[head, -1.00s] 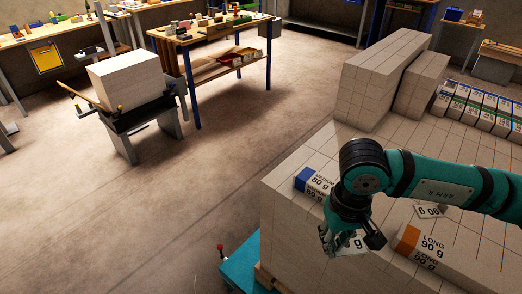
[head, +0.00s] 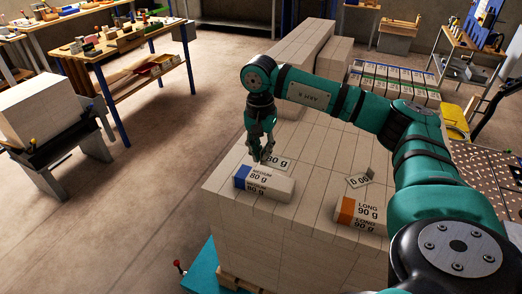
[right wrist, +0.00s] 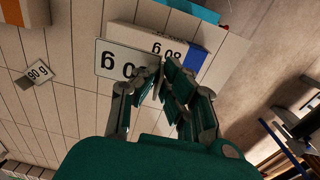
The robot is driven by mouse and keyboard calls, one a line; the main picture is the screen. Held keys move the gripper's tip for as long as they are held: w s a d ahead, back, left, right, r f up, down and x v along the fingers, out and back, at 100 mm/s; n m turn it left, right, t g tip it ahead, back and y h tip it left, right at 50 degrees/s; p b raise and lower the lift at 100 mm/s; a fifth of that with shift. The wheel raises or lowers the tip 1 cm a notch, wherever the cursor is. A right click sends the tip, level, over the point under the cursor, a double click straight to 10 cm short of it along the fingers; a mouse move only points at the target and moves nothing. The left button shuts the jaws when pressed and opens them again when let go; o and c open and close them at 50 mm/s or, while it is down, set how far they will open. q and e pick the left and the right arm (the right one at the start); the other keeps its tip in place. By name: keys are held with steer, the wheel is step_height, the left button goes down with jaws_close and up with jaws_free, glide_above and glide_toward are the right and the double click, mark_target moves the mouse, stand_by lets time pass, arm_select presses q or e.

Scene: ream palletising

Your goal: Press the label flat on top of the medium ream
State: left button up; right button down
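The medium ream (head: 279,186), white with a blue end, lies on top of the big stack of reams near its front left corner. Its side and top print reads 80 g. My right gripper (head: 262,157) is over the far side of this ream. It is shut on the edge of a white label (head: 276,163) marked 80 g. In the right wrist view the label (right wrist: 122,62) sticks out left of the fingertips (right wrist: 160,70) and partly overlaps the medium ream (right wrist: 150,38). The label's exact height above the ream cannot be told. My left gripper is out of view.
A long ream (head: 366,215) with an orange end lies to the right on the stack. A second label (head: 360,181), marked 90 g, lies behind it. Taller wrapped stacks (head: 285,72) stand at the back. The stack top between the reams is clear.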

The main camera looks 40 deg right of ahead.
mark_target(261, 178)
steer(key=shift+f+b, duration=0.7)
steer(key=shift+f, duration=0.1)
steer(key=shift+f+b, duration=1.45)
steer(key=shift+f, duration=0.6)
steer(key=shift+a+f, duration=0.1)
steer(key=shift+f, duration=0.05)
steer(key=shift+f+b, duration=0.4)
steer(key=shift+b, duration=0.15)
steer(key=shift+s+f+b, duration=0.15)
steer(key=shift+f+b, duration=0.2)
stand_by(0.9)
steer(key=c, duration=2)
jaws_free()
steer(key=o, duration=0.6)
